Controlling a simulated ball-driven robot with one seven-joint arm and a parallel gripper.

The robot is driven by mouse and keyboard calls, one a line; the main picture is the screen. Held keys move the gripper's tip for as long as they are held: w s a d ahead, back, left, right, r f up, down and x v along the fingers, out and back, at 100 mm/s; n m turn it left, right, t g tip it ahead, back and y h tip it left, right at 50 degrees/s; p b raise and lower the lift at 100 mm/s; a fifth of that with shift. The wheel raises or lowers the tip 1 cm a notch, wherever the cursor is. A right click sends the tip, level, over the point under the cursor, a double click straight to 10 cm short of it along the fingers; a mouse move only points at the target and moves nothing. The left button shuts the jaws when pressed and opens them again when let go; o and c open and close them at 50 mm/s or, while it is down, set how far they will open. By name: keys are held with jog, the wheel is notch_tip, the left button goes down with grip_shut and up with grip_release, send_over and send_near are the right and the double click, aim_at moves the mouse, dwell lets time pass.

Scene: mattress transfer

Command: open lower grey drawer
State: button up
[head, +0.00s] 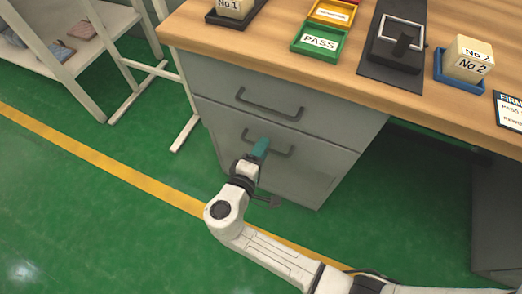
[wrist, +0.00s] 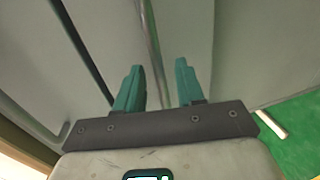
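The lower grey drawer (head: 300,170) is in the front of the grey cabinet under the wooden worktop and looks flush and shut. Its dark bar handle (head: 283,153) is partly hidden by my gripper (head: 261,147), which is at the handle's left part. In the wrist view my gripper (wrist: 159,68) has its two teal fingers apart with a clear gap. A thin handle bar (wrist: 151,35) runs lengthwise in line with this gap. I cannot tell whether the bar is fully between the fingers or touches one.
The upper grey drawer (head: 230,95) with its own handle (head: 270,110) is shut above. The worktop (head: 280,20) bears a green PASS tray (head: 319,40) and other trays. A white rack (head: 75,50) stands at the left.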

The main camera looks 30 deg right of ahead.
grip_shut()
dwell(0.3)
dwell(0.4)
